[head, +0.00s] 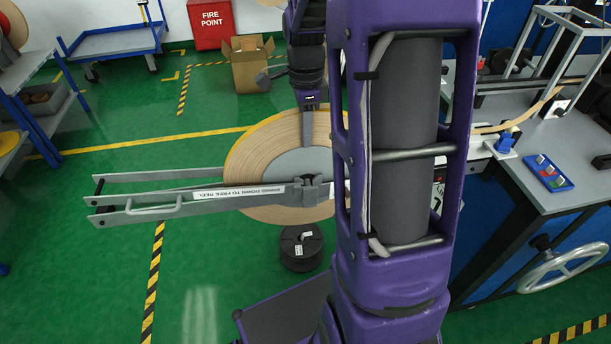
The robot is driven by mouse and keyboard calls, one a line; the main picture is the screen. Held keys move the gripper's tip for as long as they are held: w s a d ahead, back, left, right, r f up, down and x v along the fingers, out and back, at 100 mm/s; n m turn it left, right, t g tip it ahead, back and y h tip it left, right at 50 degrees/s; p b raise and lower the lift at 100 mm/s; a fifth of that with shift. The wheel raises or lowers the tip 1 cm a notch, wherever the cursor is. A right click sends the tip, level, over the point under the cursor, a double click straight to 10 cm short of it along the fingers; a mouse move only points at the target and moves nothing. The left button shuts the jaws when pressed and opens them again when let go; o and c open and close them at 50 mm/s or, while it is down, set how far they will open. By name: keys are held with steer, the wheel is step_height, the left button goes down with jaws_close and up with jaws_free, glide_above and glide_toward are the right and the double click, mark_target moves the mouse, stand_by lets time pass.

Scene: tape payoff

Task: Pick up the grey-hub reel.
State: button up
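The grey-hub reel (262,150) is a wide tan coil with a yellow rim edge and a pale grey hub (298,161). The arm runs level across the reel's front to a clamp-like fitting (308,190) at the hub. My gripper (307,140) points down at the reel's upper part, in front of the hub in the picture. Its fingers look like one narrow grey bar, so their opening and any contact are unclear. My purple arm hides the reel's right side.
A black spool (301,248) stands on the floor below the reel. A blue-sided bench (560,190) with a handwheel (575,268) is at right. A cardboard box (249,65), a blue trolley (112,42) and shelving (40,110) stand behind and left. Green floor is clear at lower left.

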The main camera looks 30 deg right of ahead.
jaws_close()
stand_by(0.9)
steer(key=shift+w+r, duration=0.1)
steer(key=shift+r, duration=0.05)
